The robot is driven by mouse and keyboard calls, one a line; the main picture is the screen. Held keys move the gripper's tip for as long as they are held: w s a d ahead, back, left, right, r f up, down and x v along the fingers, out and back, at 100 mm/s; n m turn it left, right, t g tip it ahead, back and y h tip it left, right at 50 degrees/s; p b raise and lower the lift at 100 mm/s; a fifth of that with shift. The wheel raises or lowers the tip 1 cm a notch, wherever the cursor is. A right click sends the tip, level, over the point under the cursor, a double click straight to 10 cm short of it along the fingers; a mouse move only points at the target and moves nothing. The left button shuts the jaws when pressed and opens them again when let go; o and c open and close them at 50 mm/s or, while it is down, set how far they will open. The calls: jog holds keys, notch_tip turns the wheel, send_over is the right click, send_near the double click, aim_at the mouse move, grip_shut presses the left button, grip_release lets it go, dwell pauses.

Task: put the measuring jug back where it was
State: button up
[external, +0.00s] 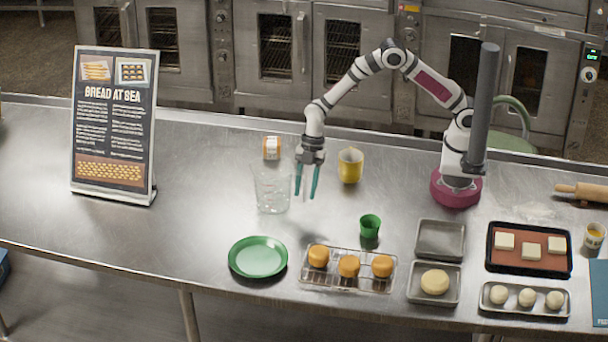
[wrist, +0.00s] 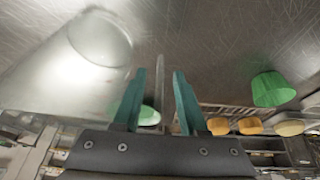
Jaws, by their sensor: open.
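The clear measuring jug (external: 272,190) stands on the steel counter, left of my gripper (external: 306,192). My gripper points down with its two teal fingers apart. In the wrist view the see-through jug (wrist: 62,78) fills the left side, and my gripper (wrist: 160,88) shows its open fingers beside it. A thin pale strip shows between the fingers; it looks like the jug's handle, but I cannot tell for sure. No firm grip on the jug shows.
In front are a green cup (external: 370,226), a green plate (external: 258,258) and a wire rack (external: 333,285) with buns. The counter left of the jug is clear up to a sign (external: 114,120).

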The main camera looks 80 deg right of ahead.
jog(key=w+v, duration=0.1)
jog(key=v, duration=1.1)
jog(key=s+d+r+m+h, duration=0.1)
jog(key=s+d+r+m, duration=0.15)
jog(key=s+m, duration=0.3)
jog(key=s+d+r+m, duration=0.2)
jog(key=s+r+m, duration=0.2)
jog(key=s, duration=0.3)
jog(key=s+d+m+h, duration=0.1)
jog(key=s+d+m, duration=0.1)
jog(key=s+m, duration=0.4)
jog(key=s+d+m+g, duration=0.1)
jog(key=s+d+m, duration=0.2)
jog(key=s+m, duration=0.4)
jog(key=s, duration=0.6)
jog(key=shift+d+f+h, duration=0.15)
jog(key=shift+f+h, duration=0.2)
jog(key=shift+h, duration=0.05)
